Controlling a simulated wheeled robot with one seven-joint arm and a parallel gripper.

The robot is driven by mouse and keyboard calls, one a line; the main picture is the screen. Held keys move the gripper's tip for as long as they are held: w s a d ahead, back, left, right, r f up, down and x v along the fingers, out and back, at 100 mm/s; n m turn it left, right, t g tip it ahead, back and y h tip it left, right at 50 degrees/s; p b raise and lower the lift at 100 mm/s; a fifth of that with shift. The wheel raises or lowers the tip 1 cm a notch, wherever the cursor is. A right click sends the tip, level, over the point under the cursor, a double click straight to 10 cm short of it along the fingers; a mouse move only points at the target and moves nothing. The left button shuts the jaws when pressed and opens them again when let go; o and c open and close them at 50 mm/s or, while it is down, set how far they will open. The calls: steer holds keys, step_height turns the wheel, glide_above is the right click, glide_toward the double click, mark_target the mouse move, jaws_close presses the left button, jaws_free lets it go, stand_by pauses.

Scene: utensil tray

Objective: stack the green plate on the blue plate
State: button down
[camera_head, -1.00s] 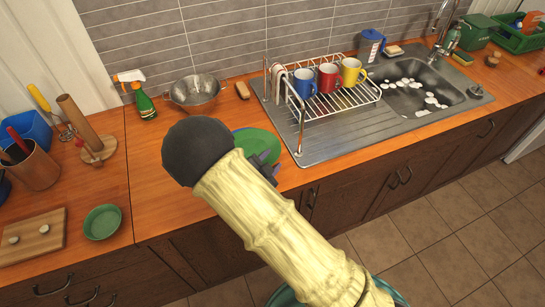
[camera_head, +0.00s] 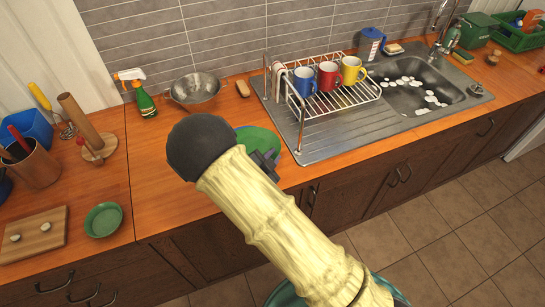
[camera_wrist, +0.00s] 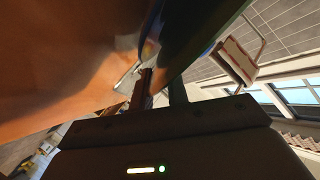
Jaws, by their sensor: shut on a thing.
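The green plate (camera_head: 257,139) is at the counter's front, left of the drying rack, partly hidden by my arm. A thin rim of the blue plate (camera_head: 241,128) shows behind its upper left edge; the rest is covered. My gripper (camera_head: 267,159) is shut on the near edge of the green plate. In the wrist view the plate (camera_wrist: 200,30) is a dark green sheet rising from between the fingers (camera_wrist: 162,82), with a strip of blue beside it. I cannot tell whether the two plates touch.
The metal drying rack (camera_head: 334,99) with mugs stands close on the right, on the steel drainboard beside the sink. A colander (camera_head: 195,91) and a spray bottle (camera_head: 144,101) stand behind. A small green bowl (camera_head: 103,220) and cutting board (camera_head: 33,236) are at left.

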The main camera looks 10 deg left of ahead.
steer(key=shift+f, duration=0.1)
steer(key=shift+w+a, duration=0.65)
steer(key=shift+a, duration=0.3)
steer(key=c, duration=1.6)
jaws_free()
steer(key=shift+w, duration=0.1)
steer(key=shift+c, duration=0.2)
steer(key=o, duration=0.3)
steer(key=shift+d+f, duration=0.1)
steer(key=shift+d, duration=0.05)
steer(key=shift+o, duration=0.2)
steer(key=shift+a, duration=0.25)
steer(key=b+v, duration=0.3)
steer(key=v, duration=1.4)
